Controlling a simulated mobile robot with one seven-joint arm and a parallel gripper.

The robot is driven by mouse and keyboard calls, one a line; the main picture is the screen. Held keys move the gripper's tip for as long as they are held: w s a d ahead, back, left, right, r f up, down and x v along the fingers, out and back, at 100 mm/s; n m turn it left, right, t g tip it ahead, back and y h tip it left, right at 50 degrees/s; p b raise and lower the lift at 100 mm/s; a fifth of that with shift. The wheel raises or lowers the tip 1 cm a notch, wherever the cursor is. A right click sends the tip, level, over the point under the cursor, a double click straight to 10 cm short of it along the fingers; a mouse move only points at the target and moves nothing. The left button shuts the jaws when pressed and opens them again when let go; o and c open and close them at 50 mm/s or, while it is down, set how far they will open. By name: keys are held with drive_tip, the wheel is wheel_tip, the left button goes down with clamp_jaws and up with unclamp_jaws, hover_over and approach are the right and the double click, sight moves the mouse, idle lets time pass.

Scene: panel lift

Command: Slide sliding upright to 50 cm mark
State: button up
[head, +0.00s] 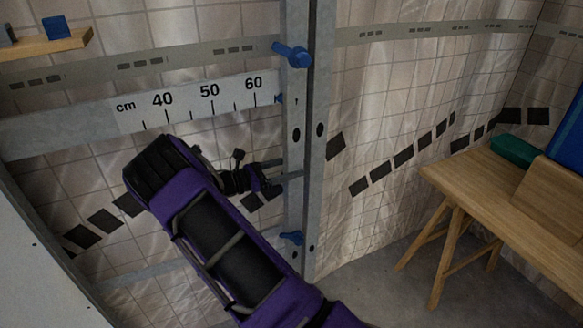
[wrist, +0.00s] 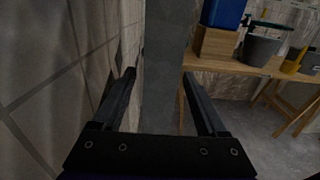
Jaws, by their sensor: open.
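The sliding upright (head: 296,150) is a grey metal post standing vertically in the head view, with blue knobs (head: 292,54) near its top and lower down. A small blue pointer (head: 279,99) on its left edge sits right of the 60 mark on the white cm scale (head: 190,101); the 50 mark is farther left. My gripper (head: 283,179) is at the upright's left side, below the scale. In the wrist view the upright (wrist: 165,65) shows between the two open fingers of my gripper (wrist: 160,80). I cannot tell whether either finger touches it.
A wooden workbench (head: 480,172) with a green box (head: 516,150) stands at the right. In the wrist view a bench carries a blue box (wrist: 223,12) and a grey bucket (wrist: 260,50). A tiled wall is close behind the upright. A wooden shelf (head: 45,43) is at upper left.

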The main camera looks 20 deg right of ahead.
drive_tip(key=shift+d, duration=0.45)
drive_tip(key=shift+c, duration=0.3)
clamp_jaws()
idle(0.9)
